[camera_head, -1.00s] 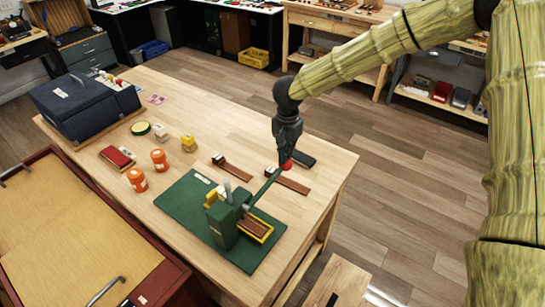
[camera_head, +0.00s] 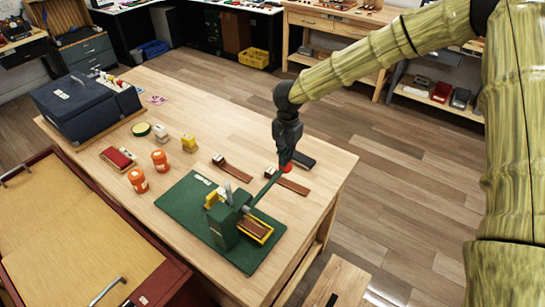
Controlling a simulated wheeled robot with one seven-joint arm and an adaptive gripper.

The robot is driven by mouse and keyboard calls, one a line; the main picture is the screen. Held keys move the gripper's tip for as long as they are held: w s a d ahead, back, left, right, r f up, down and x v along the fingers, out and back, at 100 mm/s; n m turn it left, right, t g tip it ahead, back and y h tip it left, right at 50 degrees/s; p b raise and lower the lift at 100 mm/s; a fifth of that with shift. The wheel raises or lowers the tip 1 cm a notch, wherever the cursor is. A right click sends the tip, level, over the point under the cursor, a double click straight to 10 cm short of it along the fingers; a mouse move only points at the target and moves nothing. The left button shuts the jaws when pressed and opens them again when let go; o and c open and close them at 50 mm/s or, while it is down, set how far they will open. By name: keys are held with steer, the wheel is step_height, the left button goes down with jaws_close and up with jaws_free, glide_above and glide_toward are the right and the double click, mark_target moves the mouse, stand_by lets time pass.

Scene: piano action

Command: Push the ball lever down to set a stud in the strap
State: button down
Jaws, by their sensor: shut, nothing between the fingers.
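A green press (camera_head: 224,229) stands on a green mat (camera_head: 180,207) on the wooden table. Its lever (camera_head: 265,188) slopes up to the right and ends in a red ball (camera_head: 286,168). My gripper (camera_head: 285,162) is shut and points down right at the ball, seeming to touch its top; the exact contact is too small to tell. A brown strap (camera_head: 253,230) lies in the yellow holder (camera_head: 265,238) at the foot of the press. The stud is too small to make out.
Two more brown straps (camera_head: 238,172) (camera_head: 294,186) and a dark flat object (camera_head: 304,161) lie near the gripper. The table's right edge is close by.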

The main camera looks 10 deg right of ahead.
step_height(320, 180, up, 14)
steer(key=p, duration=0.8)
stand_by(1.1)
stand_by(0.4)
